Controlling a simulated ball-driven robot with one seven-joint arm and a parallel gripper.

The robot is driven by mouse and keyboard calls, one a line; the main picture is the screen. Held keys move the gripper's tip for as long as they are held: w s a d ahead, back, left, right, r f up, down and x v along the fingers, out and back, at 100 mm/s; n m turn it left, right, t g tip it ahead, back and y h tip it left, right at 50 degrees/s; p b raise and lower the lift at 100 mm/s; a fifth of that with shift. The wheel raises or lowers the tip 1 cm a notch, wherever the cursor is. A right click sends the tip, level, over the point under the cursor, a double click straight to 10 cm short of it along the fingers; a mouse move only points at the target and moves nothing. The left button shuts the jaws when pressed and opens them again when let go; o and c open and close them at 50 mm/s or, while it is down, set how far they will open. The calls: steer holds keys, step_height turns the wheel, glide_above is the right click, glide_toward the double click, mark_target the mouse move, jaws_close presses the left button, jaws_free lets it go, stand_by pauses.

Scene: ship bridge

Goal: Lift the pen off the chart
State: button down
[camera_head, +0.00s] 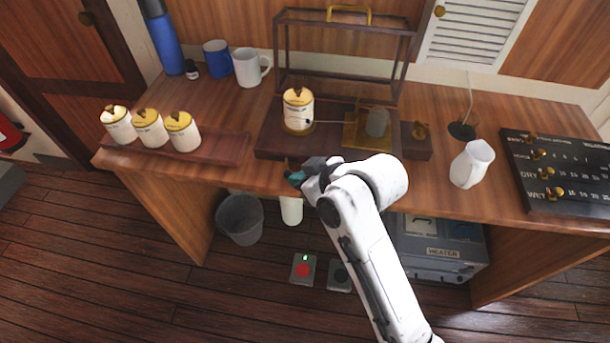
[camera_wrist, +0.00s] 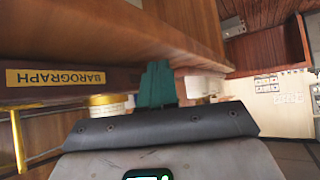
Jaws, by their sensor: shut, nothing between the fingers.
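The barograph's wooden base (camera_head: 275,138) stands on the desk. Its white chart drum (camera_head: 298,112) with a gold top is at the left of the base. The pen (camera_head: 328,123) is a thin arm running from the brass mechanism (camera_head: 368,132) to the drum's right side; I cannot tell whether its tip touches the chart. My gripper (camera_head: 293,176) is at the desk's front edge, in front of the base and apart from the drum. Its teal fingers (camera_wrist: 157,84) are shut and empty in the wrist view, beside the BAROGRAPH plate (camera_wrist: 58,77). The pen is not identifiable there.
The barograph's framed cover (camera_head: 340,55) stands behind the base.

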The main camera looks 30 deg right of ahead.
steer(key=shift+w+a+r+m+t+h+p, duration=0.1)
steer(key=shift+w+a+m+t+h+p, duration=0.1)
steer(key=shift+a+m+h+p, duration=0.5)
steer(key=shift+w+a+r+m+t+h+p, duration=0.1)
steer(key=shift+w+a+m+t+h+p, duration=0.1)
steer(key=shift+a+m+h+p, duration=0.5)
steer(key=shift+w+a+f, duration=0.1)
steer(key=shift+w+a, duration=0.15)
steer(key=shift+a, duration=0.25)
steer(key=shift+w+a+f, duration=0.1)
steer(key=shift+w+a, duration=0.15)
steer(key=shift+a, duration=0.25)
steer(key=shift+d+p, duration=0.15)
steer(key=shift+p, duration=0.15)
steer(key=shift+d+y+p, duration=0.3)
steer(key=shift+d, duration=0.4)
steer(key=shift+s, duration=0.15)
